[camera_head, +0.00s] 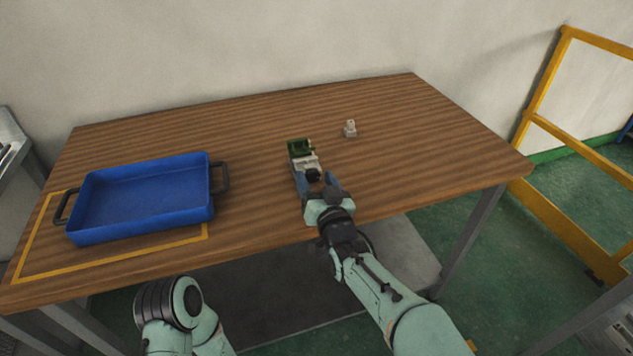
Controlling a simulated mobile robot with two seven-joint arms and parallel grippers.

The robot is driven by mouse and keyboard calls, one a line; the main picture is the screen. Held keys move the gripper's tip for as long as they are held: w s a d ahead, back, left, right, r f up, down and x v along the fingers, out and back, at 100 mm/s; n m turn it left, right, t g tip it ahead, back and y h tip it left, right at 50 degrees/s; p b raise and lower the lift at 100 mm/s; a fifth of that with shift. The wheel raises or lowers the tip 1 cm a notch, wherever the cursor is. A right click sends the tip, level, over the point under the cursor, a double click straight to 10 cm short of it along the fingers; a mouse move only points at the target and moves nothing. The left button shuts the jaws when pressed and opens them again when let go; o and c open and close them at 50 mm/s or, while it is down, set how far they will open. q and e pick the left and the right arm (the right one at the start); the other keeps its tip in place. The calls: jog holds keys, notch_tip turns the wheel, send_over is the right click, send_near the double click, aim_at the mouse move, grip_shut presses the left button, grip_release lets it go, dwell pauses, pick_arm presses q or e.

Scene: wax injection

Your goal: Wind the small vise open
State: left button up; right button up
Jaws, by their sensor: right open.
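The small vise (306,162) stands on the wooden table near its middle. Its far end is green and its middle part is pale metal. A dark round part (313,175), which looks like its handle, is at the near end. My right gripper (315,183) is open, with its two blue-grey fingers on either side of the dark part. I cannot tell whether the fingers touch it. How far apart the vise jaws stand is too small to tell. My left arm shows at the bottom left, below the table's front edge, but its gripper is not in view.
A blue tray (146,236) with dark handles stands empty at the left of the table (262,125), partly inside a yellow outline. A small pale metal piece (350,129) stands right of the vise. The table's right side is clear. A yellow railing (571,159) stands beyond it.

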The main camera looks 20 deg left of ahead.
jog(key=shift+w, duration=0.1)
jog(key=c, duration=1.1)
pick_arm(q)
jog(key=shift+s+d+r, duration=0.15)
jog(key=shift+s, duration=0.1)
pick_arm(e)
jog(key=shift+o, duration=0.2)
jog(key=shift+n, duration=0.8)
jog(key=o, duration=1.1)
jog(key=shift+c, duration=0.2)
pick_arm(q)
jog(key=shift+s+d+r+g+p, duration=0.2)
jog(key=shift+s+d+r+p, duration=0.1)
jog(key=shift+s+r+p, duration=0.25)
jog(key=shift+s+d+r+g+p, duration=0.25)
jog(key=shift+s+p, duration=0.1)
jog(key=shift+s, duration=0.25)
pick_arm(e)
jog(key=v, duration=1.3)
jog(key=shift+s, duration=0.2)
